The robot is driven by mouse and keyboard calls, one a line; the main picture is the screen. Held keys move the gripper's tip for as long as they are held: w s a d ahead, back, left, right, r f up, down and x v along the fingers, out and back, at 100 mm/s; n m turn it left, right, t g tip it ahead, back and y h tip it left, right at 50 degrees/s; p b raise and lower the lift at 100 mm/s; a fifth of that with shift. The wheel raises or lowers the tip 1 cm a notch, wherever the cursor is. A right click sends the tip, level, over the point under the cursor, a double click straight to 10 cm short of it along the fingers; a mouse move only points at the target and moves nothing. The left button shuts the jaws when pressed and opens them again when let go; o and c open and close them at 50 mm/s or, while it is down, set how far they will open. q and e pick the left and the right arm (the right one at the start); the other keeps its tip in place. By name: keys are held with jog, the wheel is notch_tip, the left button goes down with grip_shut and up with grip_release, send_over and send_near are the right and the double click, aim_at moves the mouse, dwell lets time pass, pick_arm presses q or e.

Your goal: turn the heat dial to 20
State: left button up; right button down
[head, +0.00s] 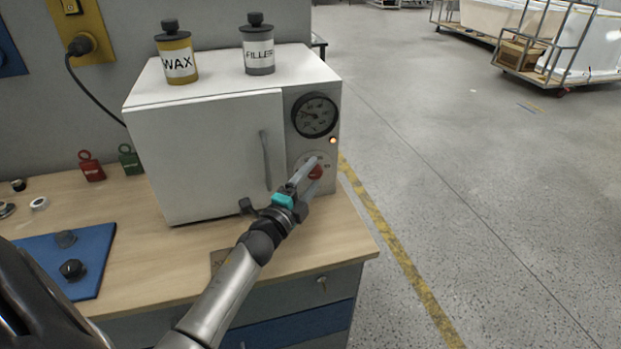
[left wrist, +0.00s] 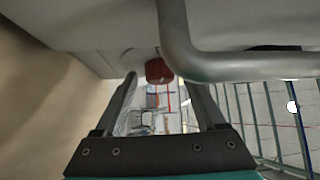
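A white box oven (head: 205,150) stands on the wooden workbench. Its red heat dial (head: 316,172) is low on the right front panel, under a round black gauge (head: 314,115). My left gripper (head: 308,168) is at the dial, its fingers partly covering it. In the left wrist view the two fingers (left wrist: 160,84) are apart, and the red dial (left wrist: 158,70) shows between and just beyond their tips. I cannot tell if they touch it. The dial's number marks are too small or hidden to read. My right gripper is not in view.
The oven's door handle (head: 265,160) is left of the dial; it looms close in the left wrist view (left wrist: 215,65). WAX (head: 178,62) and FILLER (head: 258,55) cans stand on the oven. A lit orange lamp (head: 333,140) is above the dial. Open floor lies right.

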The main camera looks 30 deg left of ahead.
pick_arm(q)
grip_shut()
dwell(0.3)
jog(key=shift+f+n+t+b, duration=0.2)
jog(key=shift+n+t+b, duration=0.1)
jog(key=shift+b, duration=0.65)
jog(key=shift+n+t+b, duration=0.3)
jog(key=shift+b, duration=0.55)
jog(key=shift+r, duration=0.1)
jog(key=shift+o, duration=0.4)
grip_release()
